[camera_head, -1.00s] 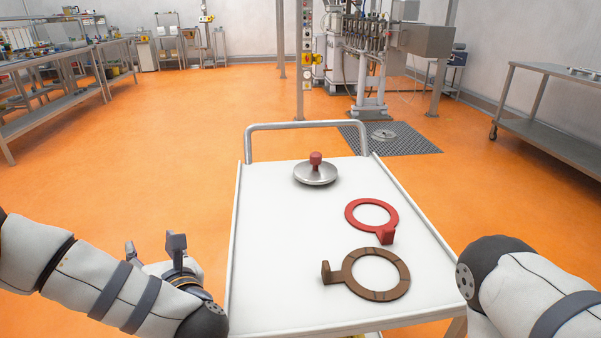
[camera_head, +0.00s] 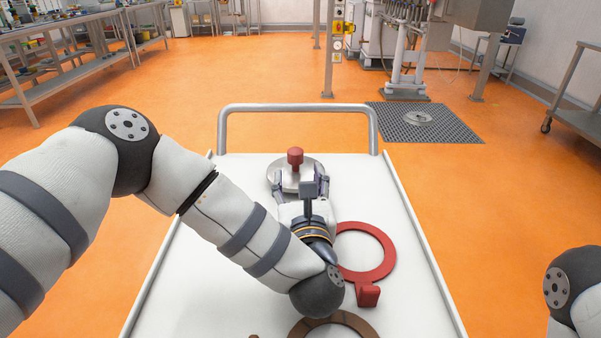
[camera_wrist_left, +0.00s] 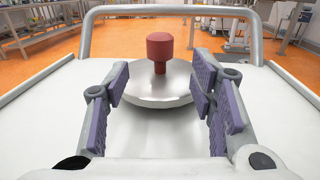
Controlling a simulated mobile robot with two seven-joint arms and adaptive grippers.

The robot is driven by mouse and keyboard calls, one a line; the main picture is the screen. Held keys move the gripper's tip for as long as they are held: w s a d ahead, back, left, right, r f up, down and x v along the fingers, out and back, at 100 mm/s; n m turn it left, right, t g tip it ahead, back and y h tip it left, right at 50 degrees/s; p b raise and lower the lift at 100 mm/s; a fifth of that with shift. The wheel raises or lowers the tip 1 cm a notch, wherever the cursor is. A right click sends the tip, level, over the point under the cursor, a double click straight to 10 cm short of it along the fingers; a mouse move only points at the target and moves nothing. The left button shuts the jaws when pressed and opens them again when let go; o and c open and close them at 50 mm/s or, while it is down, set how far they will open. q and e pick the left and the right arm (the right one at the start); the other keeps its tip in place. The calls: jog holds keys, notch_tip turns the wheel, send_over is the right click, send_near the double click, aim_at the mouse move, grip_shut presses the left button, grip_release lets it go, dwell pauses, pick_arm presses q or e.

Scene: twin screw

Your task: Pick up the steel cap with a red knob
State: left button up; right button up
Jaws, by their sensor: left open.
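The steel cap (camera_head: 283,181) lies on the white cart top near its far end, with its red knob (camera_head: 295,157) pointing up. It also shows in the left wrist view, as a round steel disc (camera_wrist_left: 160,92) with the red knob (camera_wrist_left: 160,47) on a short stem. My left gripper (camera_head: 305,183) is open and low over the cart, at the near side of the cap. In the left wrist view its purple-padded fingers (camera_wrist_left: 163,100) stand apart, left and right of the cap's near part, with nothing held. My right gripper is outside the views.
A red ring with a tab (camera_head: 384,262) lies right of my left arm. A brown ring (camera_head: 350,322) lies at the near end, partly hidden by the arm. A metal handle bar (camera_head: 297,108) rises behind the cap. The cart top's left side is clear.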

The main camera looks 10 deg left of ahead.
aim_at(297, 161)
pick_arm(q)
jog(key=x, duration=0.7)
jog(key=shift+r, duration=0.25)
grip_shut()
